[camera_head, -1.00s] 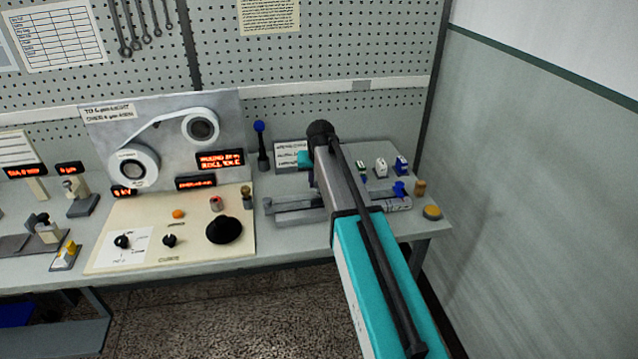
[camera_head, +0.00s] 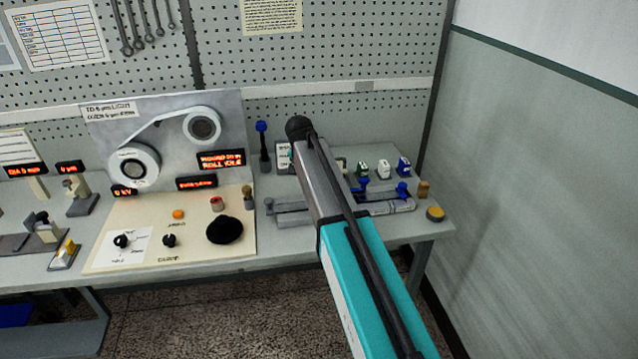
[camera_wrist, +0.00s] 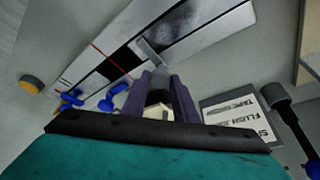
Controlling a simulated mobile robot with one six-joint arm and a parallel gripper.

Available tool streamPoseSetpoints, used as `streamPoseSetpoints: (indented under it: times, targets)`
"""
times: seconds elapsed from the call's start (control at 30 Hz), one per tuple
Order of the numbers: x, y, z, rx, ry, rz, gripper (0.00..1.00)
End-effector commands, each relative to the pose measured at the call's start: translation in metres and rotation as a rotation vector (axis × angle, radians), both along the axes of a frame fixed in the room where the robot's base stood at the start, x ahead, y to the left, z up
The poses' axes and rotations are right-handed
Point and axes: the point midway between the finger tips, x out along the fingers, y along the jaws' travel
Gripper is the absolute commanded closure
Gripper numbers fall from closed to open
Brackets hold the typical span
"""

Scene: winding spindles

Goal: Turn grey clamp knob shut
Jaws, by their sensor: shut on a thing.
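My gripper (camera_wrist: 162,80) shows in the wrist view with two dark purple fingers closed together above the grey splicing rail (camera_wrist: 107,67). A grey piece (camera_wrist: 179,73), which looks like the clamp knob, sits at the fingertips and is partly hidden by them. A grey clamp arm (camera_wrist: 150,56) lies across the rail just beyond. A small cream and black piece (camera_wrist: 157,110) shows between the fingers nearer the palm; I cannot tell what it is. In the head view my own arm hides the gripper and the knob, while the rail's right part (camera_head: 396,207) shows.
Blue knobs (camera_wrist: 72,97) lie left of the fingers. A printed card (camera_wrist: 238,117) and a dark upright lever (camera_wrist: 281,105) stand to the right. In the head view, small blocks (camera_head: 383,169) stand behind the rail, a yellow button (camera_head: 436,214) at the bench end, and a winding panel (camera_head: 165,215) left.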

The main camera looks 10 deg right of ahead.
Motion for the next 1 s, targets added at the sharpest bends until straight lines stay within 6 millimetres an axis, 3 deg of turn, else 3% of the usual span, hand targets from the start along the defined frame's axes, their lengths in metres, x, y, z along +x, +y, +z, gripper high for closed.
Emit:
streamPoseSetpoints:
  times: [0.5, 0.53, 0.63, 1.0]
  targets:
    - [0.0, 0.0028, 0.0001, 0.002, 0.001, -0.027, 0.96]
    - [0.0, 0.0028, 0.0001, 0.002, 0.001, -0.027, 0.72]
    - [0.0, 0.0026, 0.0, 0.002, 0.001, -0.027, 0.56]
    - [-0.0002, 0.0018, 0.001, 0.0, 0.0, -0.026, 0.56]
